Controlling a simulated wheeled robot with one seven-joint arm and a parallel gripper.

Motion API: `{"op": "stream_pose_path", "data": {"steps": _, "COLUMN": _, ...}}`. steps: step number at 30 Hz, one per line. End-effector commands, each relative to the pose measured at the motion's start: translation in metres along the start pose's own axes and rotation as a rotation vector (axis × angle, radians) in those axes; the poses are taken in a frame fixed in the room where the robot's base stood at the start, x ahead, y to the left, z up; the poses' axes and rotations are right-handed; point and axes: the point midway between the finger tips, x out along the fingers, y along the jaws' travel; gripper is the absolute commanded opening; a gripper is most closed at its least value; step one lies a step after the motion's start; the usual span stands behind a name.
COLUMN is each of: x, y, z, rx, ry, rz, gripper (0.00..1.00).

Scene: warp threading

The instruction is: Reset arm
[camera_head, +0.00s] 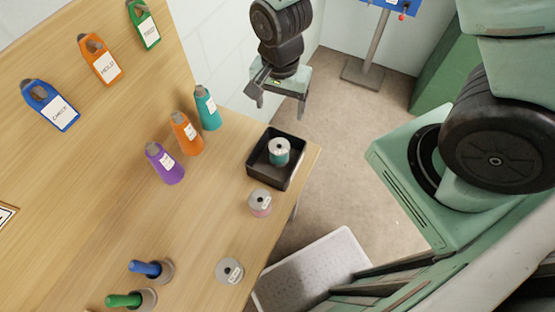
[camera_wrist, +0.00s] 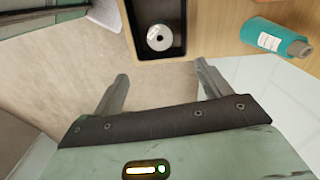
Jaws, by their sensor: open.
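My gripper (camera_head: 279,103) is open and empty, held in the air beyond the table's edge, near the black tray (camera_head: 254,171). In the wrist view its two fingers (camera_wrist: 160,95) are spread apart over bare floor. A spool with a teal band (camera_head: 279,152) stands in the black tray; in the wrist view the spool (camera_wrist: 159,38) shows from above, inside the tray (camera_wrist: 177,50). A pink spool (camera_head: 260,203) and a pale spool (camera_head: 229,270) stand on the table near its edge.
Blue (camera_head: 145,268) and green (camera_head: 125,300) pegs are at the front.

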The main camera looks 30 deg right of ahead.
Motion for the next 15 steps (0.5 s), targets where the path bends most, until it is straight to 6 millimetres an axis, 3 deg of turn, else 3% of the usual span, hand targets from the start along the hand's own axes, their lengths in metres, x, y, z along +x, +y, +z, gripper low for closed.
{"op": "stream_pose_path", "data": {"steps": 6, "x": -0.0108, "y": 0.0003, "z": 0.0002, "rx": 0.0, "ry": 0.0, "rz": 0.0, "gripper": 0.77}}
{"op": "stream_pose_path", "data": {"steps": 15, "x": -0.0112, "y": 0.0005, "z": 0.0002, "rx": 0.0, "ry": -0.001, "rz": 0.0, "gripper": 0.77}}
